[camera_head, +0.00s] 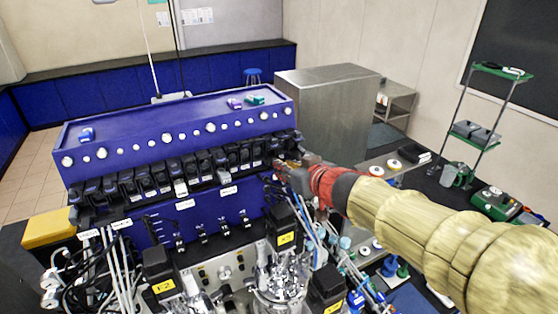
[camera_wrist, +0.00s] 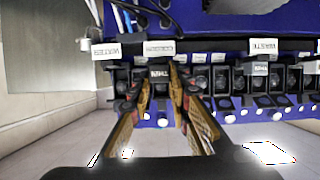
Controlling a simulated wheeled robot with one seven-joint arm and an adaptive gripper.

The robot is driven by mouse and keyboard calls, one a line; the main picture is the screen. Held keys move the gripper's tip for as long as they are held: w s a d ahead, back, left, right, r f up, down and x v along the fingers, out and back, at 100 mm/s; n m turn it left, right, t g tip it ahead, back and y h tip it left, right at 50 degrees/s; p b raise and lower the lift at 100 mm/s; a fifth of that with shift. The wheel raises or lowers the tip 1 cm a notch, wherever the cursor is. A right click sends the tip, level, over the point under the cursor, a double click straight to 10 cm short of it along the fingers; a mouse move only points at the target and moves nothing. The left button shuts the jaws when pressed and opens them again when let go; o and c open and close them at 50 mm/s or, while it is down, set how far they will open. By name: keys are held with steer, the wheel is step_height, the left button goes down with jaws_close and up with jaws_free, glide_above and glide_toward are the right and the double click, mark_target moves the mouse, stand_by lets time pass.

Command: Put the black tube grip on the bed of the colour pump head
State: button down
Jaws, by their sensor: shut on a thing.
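In the wrist view my gripper (camera_wrist: 161,86) is shut on the black tube grip (camera_wrist: 160,76), a small dark block with a white label between the two fingertips. The grip is in front of the colour pump head, under the white plate (camera_wrist: 161,47) that appears to read COLOUR. The fingers hide much of that head and its bed, so I cannot tell whether the grip touches the bed. In the head view my gripper (camera_head: 284,168) is at the right end of the row of black pump heads (camera_head: 190,170), and the grip is too small to make out.
The blue pump cabinet (camera_head: 180,125) carries the heads, with WATER (camera_wrist: 105,51) and WASTE (camera_wrist: 265,47) plates beside the colour one. Tubes and glass vessels (camera_head: 280,285) crowd the bench below. A steel cabinet (camera_head: 325,105) stands behind on the right.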

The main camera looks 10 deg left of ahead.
steer(key=w+a, duration=0.2)
steer(key=w, duration=0.1)
steer(key=shift+w+a, duration=0.2)
steer(key=shift+a, duration=0.05)
steer(key=shift+s+d, duration=0.15)
steer(key=shift+s, duration=0.1)
steer(key=shift+w+f, duration=0.15)
steer(key=shift+f, duration=0.1)
steer(key=c, duration=1.7)
jaws_free()
steer(key=shift+r, duration=0.1)
steer(key=shift+o, duration=0.2)
